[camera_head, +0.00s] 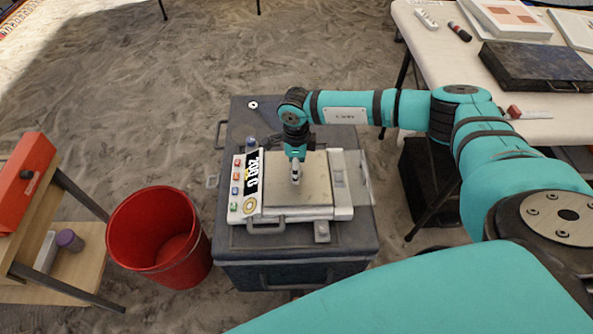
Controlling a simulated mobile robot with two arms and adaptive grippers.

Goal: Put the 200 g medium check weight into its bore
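A bench scale (275,215) with a bare square pan stands on a dark case. Its tilted display (252,184) appears to read about 200. My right gripper (295,165) points down over the pan. A small pale metallic shape (295,178) shows at its fingertips, low over or touching the pan; it may be the check weight or part of the fingers. I cannot tell whether the fingers are closed on it. I cannot make out the bore clearly. My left gripper is not in view.
The dark case (290,245) has handles on its sides. A red bucket (160,238) stands left of it. A wooden shelf (75,270) with a red box (25,178) is at far left. A white table (445,50) holds a dark flat case (535,66) at right. Sandy ground (200,80) behind is open.

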